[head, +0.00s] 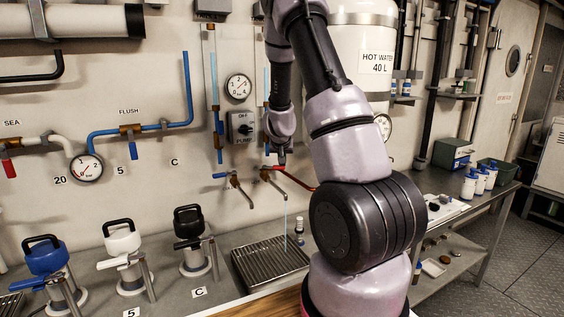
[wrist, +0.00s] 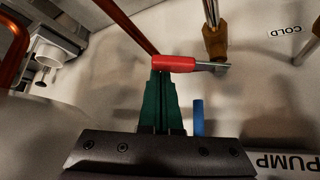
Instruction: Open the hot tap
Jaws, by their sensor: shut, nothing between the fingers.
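The hot tap's red lever (wrist: 160,63) lies across the wrist view, on a metal stem at its right. In the head view the hot tap (head: 267,177) is on the wall below the pump switch, partly hidden by my arm. My gripper (wrist: 161,76) is shut and empty, its green fingertips right at the red lever; I cannot tell whether they touch. In the head view my gripper (head: 282,158) points down at the tap. A thin pale blue streak (head: 286,218), looking like running water, falls below the hot tap's spout.
The cold tap (head: 233,181) with a blue lever is just left. A drain grate (head: 262,262) lies below the taps. The hot water tank (head: 362,45) and a red pipe (head: 299,181) are close to my arm. Several canisters stand on the counter at left.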

